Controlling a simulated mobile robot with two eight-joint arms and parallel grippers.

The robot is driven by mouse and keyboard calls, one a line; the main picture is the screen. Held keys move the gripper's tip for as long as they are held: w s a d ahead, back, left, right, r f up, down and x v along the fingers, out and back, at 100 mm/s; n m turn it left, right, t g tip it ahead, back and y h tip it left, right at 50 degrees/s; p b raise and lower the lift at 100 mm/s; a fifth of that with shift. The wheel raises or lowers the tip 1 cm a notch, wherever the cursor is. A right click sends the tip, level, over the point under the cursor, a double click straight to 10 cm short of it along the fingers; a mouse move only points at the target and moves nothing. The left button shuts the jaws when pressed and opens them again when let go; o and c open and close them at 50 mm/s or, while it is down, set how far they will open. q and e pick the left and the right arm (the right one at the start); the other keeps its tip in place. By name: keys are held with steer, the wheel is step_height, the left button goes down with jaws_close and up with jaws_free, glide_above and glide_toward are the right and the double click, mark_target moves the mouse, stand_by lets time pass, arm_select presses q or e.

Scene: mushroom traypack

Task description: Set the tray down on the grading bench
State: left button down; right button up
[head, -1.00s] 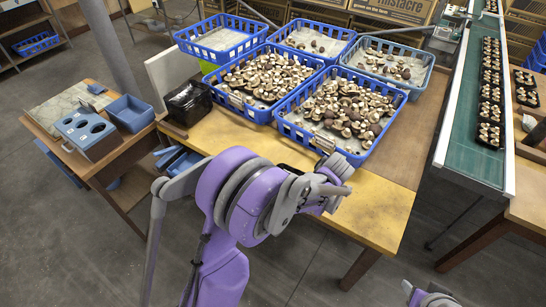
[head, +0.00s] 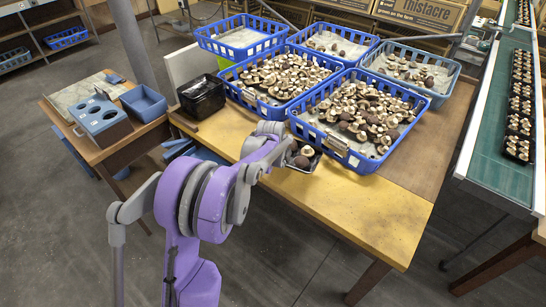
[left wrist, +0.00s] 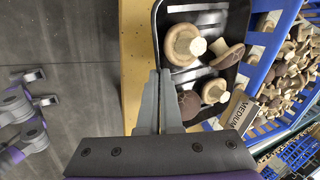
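A small black tray (head: 316,164) with a few brown and pale mushrooms is at the front part of the yellow grading bench (head: 375,212), just in front of the blue crates. In the left wrist view the tray (left wrist: 243,18) holds several mushrooms and lies over the bench edge (left wrist: 132,60). I cannot tell whether its base touches the bench. My left gripper (left wrist: 160,75) has its fingers close together at the tray's near wall, pinching it. In the head view my left arm covers part of the tray. Grey and purple parts of mine, possibly the right gripper, show at the wrist view's left edge.
Blue crates of mushrooms (head: 352,160) fill the back of the bench; one bears a label (left wrist: 238,108). A black box (head: 203,97) stands at the bench's left corner. The front right of the bench is clear. A green conveyor (head: 497,140) with packed trays runs at the right.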

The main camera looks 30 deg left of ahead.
arm_select(q)
steer(key=a, duration=0.1)
steer(key=a+m, duration=0.1)
steer(key=a, duration=0.1)
steer(key=w+a+r+m+h+b, duration=0.1)
steer(key=shift+a, duration=0.3)
steer(key=shift+f+b, duration=2.45)
steer(key=shift+f, duration=1.8)
steer(key=c, duration=1)
jaws_free()
steer(key=v, duration=1.1)
steer(key=shift+p, duration=0.4)
steer(key=shift+d, duration=0.1)
